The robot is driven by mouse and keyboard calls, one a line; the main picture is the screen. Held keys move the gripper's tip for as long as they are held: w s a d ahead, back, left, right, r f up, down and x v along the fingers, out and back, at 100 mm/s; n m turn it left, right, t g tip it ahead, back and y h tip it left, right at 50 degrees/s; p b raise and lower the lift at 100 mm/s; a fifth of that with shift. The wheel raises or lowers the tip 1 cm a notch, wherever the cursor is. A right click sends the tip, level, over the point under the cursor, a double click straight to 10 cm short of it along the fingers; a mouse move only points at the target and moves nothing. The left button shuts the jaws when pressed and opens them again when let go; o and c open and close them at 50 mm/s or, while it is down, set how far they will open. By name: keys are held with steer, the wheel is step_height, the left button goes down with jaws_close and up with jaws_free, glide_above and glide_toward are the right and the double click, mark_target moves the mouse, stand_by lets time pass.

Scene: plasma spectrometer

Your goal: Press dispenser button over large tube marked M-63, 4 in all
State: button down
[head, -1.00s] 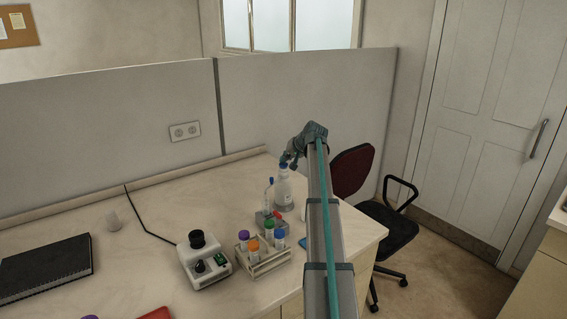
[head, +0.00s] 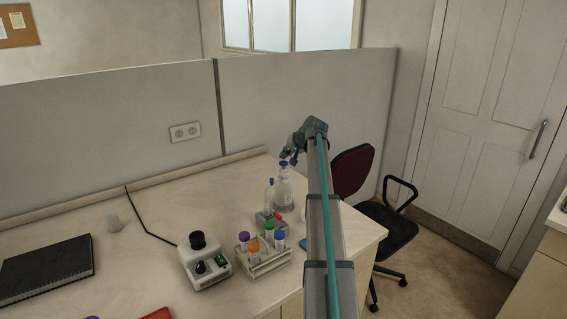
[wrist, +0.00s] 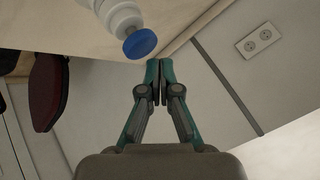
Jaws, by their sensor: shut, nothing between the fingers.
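A clear-white dispenser bottle (head: 284,191) with a blue top button (head: 284,165) stands upright near the desk's far right end. In the wrist view, the round blue button (wrist: 140,43) and part of the white bottle (wrist: 120,14) show. My gripper (head: 287,156) is at the button's height or just above it. Its fingers (wrist: 159,64) are shut and empty, tips close beside the button in the wrist view; contact cannot be told. No M-63 marking is readable.
A white rack (head: 262,266) holds tubes with purple, orange, green and blue caps. A mixer-like device (head: 206,263) stands left of it, and a black notebook (head: 45,268) lies further left. A partition (head: 110,125) runs behind the desk. A chair (head: 388,227) stands to the right.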

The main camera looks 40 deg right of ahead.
mark_target(285, 163)
steer(key=shift+r+p, duration=0.95)
steer(key=shift+r, duration=1.55)
stand_by(0.3)
